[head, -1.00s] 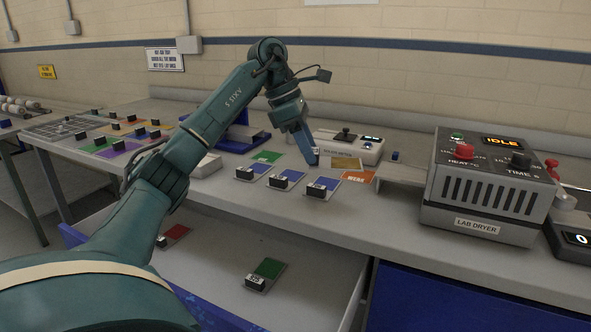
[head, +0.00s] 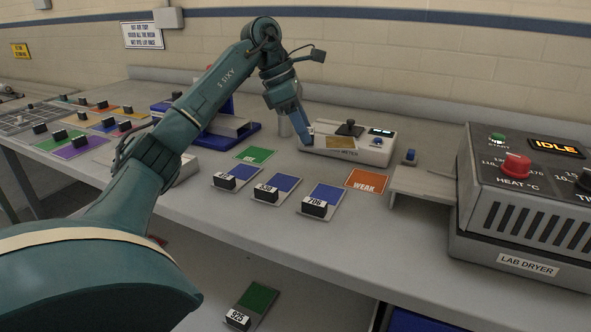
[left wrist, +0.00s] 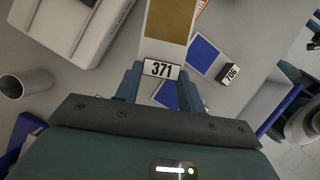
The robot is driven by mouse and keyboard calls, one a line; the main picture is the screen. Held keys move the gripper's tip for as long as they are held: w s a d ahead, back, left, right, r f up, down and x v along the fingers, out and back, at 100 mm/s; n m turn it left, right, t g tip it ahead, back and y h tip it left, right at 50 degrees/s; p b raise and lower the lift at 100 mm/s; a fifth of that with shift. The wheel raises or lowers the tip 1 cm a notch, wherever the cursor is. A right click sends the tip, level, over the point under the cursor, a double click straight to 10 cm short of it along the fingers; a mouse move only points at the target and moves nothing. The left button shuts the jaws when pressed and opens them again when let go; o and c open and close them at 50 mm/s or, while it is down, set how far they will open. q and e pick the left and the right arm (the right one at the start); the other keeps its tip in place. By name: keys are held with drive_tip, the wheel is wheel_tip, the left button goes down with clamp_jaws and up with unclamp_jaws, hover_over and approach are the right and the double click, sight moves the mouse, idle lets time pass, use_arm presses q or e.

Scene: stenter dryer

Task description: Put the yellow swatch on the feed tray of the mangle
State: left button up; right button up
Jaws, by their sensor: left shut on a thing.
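The yellow swatch is a mustard patch on a white card (head: 341,142), with a black block tagged 371 (left wrist: 161,70) at its near end. My left gripper (head: 306,138) is shut on that block, which sits between its fingers in the left wrist view (left wrist: 160,82). In the head view the card shows in front of the top of the white meter (head: 372,150); contact there cannot be told. A blue machine with a grey tray-like part (head: 232,127), possibly the mangle, stands further left, partly hidden behind my left arm. My right gripper is not in view.
Several blue swatches with tagged blocks (head: 326,195), a green card (head: 254,155) and an orange WEAK card (head: 367,181) lie in front of the meter. The lab dryer (head: 525,225) stands at right.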

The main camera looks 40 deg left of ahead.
use_arm(q)
wheel_tip(320, 180, down, 7)
drive_tip(key=shift+f+b, duration=0.15)
drive_tip(key=shift+b, duration=0.6)
drive_tip(key=shift+f, duration=0.15)
drive_tip(key=o, duration=1.1)
drive_tip(key=shift+o, duration=0.2)
